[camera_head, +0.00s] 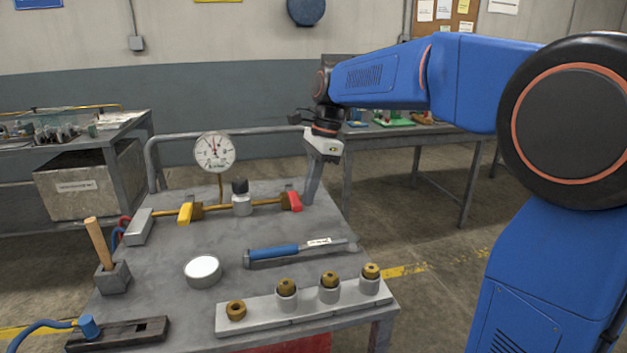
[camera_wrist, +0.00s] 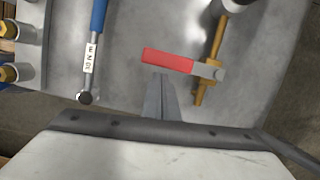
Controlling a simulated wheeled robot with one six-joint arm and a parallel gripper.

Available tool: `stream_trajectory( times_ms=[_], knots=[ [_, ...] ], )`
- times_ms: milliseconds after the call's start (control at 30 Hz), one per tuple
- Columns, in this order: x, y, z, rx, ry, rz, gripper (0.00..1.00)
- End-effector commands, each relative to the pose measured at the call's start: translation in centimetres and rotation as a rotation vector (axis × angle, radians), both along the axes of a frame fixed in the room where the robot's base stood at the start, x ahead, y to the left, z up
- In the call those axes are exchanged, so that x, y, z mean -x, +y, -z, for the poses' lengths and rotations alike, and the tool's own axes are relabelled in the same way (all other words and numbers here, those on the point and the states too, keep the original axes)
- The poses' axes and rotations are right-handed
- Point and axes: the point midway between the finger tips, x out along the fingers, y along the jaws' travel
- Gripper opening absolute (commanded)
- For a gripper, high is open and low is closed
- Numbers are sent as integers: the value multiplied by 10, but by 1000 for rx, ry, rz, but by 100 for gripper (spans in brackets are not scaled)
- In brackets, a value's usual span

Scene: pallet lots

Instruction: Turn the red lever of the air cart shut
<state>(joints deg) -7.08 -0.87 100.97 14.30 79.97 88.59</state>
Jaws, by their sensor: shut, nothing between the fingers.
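The air cart (camera_head: 180,256) is a grey-topped cart with a brass pipe (camera_head: 262,204) running across it. The red lever (camera_head: 296,201) sits at the pipe's right end. In the wrist view the red lever (camera_wrist: 167,60) lies roughly crosswise to the pipe (camera_wrist: 216,40), its free end away from the pipe. My gripper (camera_head: 309,200) points down just right of the lever in the head view. In the wrist view my gripper's fingertips (camera_wrist: 160,76) are shut and empty, close beside the lever's long side. I cannot tell whether they touch it.
A yellow lever (camera_head: 185,213), a black-capped fitting (camera_head: 241,200) and a gauge (camera_head: 214,152) are along the pipe. A blue-handled tool (camera_head: 285,251) lies in front. A block with brass fittings (camera_head: 305,308) is at the front edge. A cart rail (camera_head: 230,131) runs behind.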

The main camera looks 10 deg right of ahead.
Motion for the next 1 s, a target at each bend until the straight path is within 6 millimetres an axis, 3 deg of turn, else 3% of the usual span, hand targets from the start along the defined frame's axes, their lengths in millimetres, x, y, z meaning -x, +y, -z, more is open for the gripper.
stream_trajectory(
  times_ms=[200, 600, 867, 1000],
  knots=[
    [-9, -27, 1, 1, 0, -1, 0],
    [-9, -44, -74, 1, -3, -4, 0],
    [-8, -49, -95, 1, -2, -7, 0],
    [5, -53, -95, 8, -30, -48, 0]
  ],
)
